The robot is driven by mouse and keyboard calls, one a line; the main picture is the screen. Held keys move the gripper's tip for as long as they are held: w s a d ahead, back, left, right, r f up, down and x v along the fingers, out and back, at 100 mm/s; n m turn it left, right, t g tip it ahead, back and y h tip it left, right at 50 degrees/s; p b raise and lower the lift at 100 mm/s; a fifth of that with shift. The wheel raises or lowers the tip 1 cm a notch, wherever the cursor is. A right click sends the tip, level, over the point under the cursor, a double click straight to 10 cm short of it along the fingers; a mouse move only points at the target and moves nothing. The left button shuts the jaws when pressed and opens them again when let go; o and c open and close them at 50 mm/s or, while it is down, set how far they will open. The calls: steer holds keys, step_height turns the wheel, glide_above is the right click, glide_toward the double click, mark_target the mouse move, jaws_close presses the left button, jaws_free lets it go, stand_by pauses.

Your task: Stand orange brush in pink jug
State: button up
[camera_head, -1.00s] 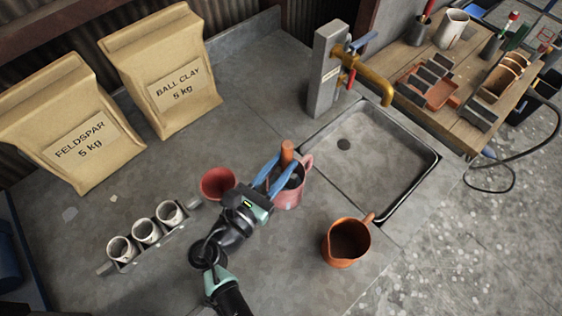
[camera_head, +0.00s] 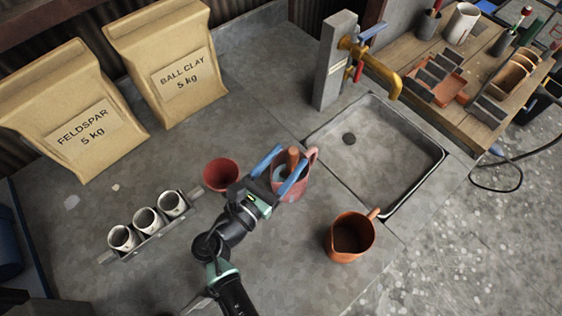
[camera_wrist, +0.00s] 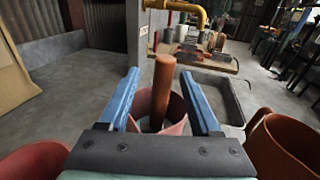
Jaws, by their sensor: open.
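The orange brush (camera_head: 292,158) stands handle up inside the pink jug (camera_head: 303,184). Its lower end is hidden in the jug. In the wrist view the brush (camera_wrist: 162,88) looks nearly upright, with the pink jug's wall (camera_wrist: 178,112) around its lower part. My gripper (camera_head: 292,157) is open at the jug, with one blue finger on each side of the brush. In the wrist view a gap shows between the brush and both fingers of my gripper (camera_wrist: 160,72).
A red cup (camera_head: 221,174) stands left of the jug, and an orange-brown jug (camera_head: 350,238) stands to the lower right. A rack with three white cups (camera_head: 150,240) is at left. The sink (camera_head: 385,150) and brass tap (camera_head: 383,75) lie behind right.

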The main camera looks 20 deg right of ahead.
steer(key=b+v, duration=0.2)
steer(key=v, duration=1.1)
stand_by(0.4)
steer(key=w+a+r+m+t+y, duration=0.25)
steer(key=w+r+m+y, duration=0.45)
steer(key=w+r+m, duration=0.65)
steer(key=w+r+m+t+y, duration=0.2)
steer(key=w+r+m+t, duration=0.15)
steer(key=r, duration=0.95)
steer(key=s+r+m+t+y, duration=0.2)
steer(key=s+r+t, duration=0.2)
steer(key=r, duration=0.6)
steer(key=s+r+m+t+y, duration=0.1)
steer(key=s+r+m+t, duration=0.2)
steer(key=r, duration=0.7)
steer(key=s+r+m+t+y, duration=0.2)
steer(key=s+r+t, duration=0.2)
steer(key=s+r, duration=0.3)
step_height(320, 180, up, 3)
steer(key=shift+d+r+m+t+y, duration=0.15)
steer(key=shift+d+m+t+y, duration=0.15)
steer(key=shift+d+m, duration=0.1)
